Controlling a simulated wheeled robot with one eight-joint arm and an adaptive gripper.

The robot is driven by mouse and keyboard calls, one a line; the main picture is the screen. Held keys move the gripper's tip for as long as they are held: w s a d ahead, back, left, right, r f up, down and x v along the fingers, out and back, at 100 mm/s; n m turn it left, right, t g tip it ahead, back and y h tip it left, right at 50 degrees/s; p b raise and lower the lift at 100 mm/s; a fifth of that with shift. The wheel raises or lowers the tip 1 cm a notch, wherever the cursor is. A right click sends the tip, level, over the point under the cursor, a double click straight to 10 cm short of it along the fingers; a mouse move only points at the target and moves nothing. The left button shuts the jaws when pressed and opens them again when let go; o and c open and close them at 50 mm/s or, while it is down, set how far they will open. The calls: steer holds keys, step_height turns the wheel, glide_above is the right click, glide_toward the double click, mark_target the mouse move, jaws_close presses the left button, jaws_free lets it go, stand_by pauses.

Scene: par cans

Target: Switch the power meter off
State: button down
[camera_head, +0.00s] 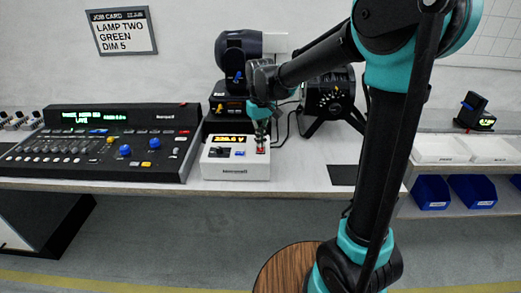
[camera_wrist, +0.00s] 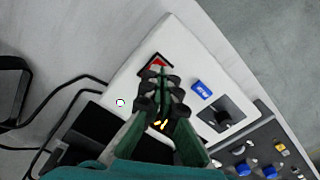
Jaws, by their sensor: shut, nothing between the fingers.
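The power meter (camera_head: 235,172) is a white box on the bench, with lit yellow digits on its dark display (camera_head: 231,140). The wrist view shows its white top (camera_wrist: 192,47), a blue button (camera_wrist: 202,89), a black knob (camera_wrist: 222,116) and a red rocker switch (camera_wrist: 155,62) in a dark frame. My gripper (camera_head: 261,136) is shut and empty, pointing down over the meter's right side. In the wrist view its fingertips (camera_wrist: 163,72) overlap the red switch and hide part of it. I cannot tell whether they touch it. My fingers also cover much of the display.
A black lighting console (camera_head: 100,143) with blue knobs stands just left of the meter. Black stage lamps (camera_head: 328,97) stand behind. A job card (camera_head: 121,31) hangs on the wall. White trays (camera_head: 438,150) and blue bins (camera_head: 430,191) are at right. Cables run behind the meter.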

mark_target(260, 150)
steer(key=shift+f, duration=1)
stand_by(0.4)
steer(key=shift+r, duration=3.55)
steer(key=s+d+f+m+t, duration=0.2)
steer(key=s+d+f+m, duration=0.1)
steer(key=s+d+f, duration=0.4)
steer(key=s+d+f+m+t, duration=0.2)
steer(key=s+d+f, duration=0.6)
steer(key=d, duration=0.6)
steer(key=shift+s+m, duration=0.5)
steer(key=shift+s, duration=0.65)
steer(key=shift+f, duration=0.1)
